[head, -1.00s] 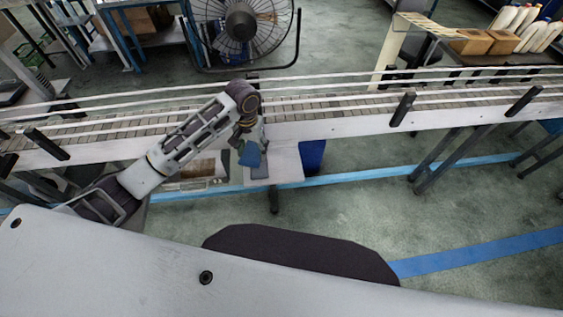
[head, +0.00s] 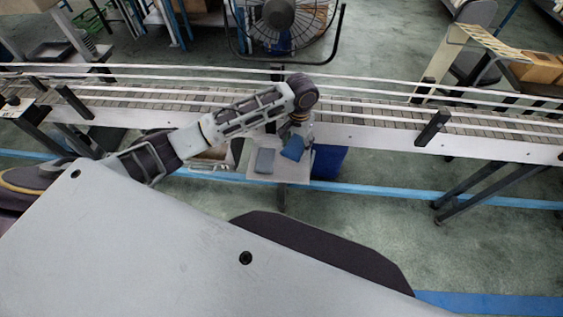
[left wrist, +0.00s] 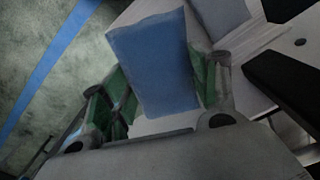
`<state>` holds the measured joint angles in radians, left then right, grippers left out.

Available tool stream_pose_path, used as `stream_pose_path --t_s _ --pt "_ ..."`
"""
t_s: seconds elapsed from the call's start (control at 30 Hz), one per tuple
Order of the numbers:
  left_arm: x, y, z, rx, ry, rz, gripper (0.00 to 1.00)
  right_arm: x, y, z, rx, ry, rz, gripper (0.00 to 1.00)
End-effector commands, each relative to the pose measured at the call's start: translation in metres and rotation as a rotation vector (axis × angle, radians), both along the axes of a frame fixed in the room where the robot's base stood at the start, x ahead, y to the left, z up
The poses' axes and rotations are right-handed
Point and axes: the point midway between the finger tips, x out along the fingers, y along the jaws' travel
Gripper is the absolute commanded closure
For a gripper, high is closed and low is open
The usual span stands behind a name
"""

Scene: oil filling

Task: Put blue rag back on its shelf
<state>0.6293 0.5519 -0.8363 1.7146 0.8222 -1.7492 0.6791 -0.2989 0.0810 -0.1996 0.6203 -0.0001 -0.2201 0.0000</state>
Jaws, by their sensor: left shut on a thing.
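The blue rag (head: 292,148) hangs tilted in my left gripper (head: 298,134), which is shut on it. In the left wrist view the blue rag (left wrist: 158,68) shows between the two green-padded fingers of the left gripper (left wrist: 162,84). The rag is over the small white shelf (head: 290,172) below the conveyor's near side. I cannot tell whether its lower edge touches the shelf. A grey rag (head: 265,160) lies on the shelf just left of it. My right gripper is not in view.
The conveyor (head: 370,128) with its rails and black posts runs across behind the shelf. A blue bin (head: 330,162) stands right of the shelf. A fan (head: 280,20) stands beyond the conveyor. The floor at the right front is clear.

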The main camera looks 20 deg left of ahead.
Motion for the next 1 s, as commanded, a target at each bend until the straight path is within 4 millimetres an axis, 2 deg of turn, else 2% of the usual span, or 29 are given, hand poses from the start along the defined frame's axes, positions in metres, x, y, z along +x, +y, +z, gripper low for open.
stream_pose_path --t_s 0.1,0.27,0.7,1.0 --pt "0.0 0.0 0.0 0.0 0.0 0.0 0.62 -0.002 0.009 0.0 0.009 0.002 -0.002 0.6" --pt "0.0 0.0 -0.004 0.0 0.001 0.001 0.62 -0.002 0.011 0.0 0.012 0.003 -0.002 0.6" --pt "-0.001 0.0 -0.055 0.001 0.001 0.0 0.62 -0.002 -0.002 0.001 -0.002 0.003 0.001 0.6" --pt "0.0 0.0 -0.063 0.0 0.0 0.0 0.62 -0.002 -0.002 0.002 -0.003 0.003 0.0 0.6"
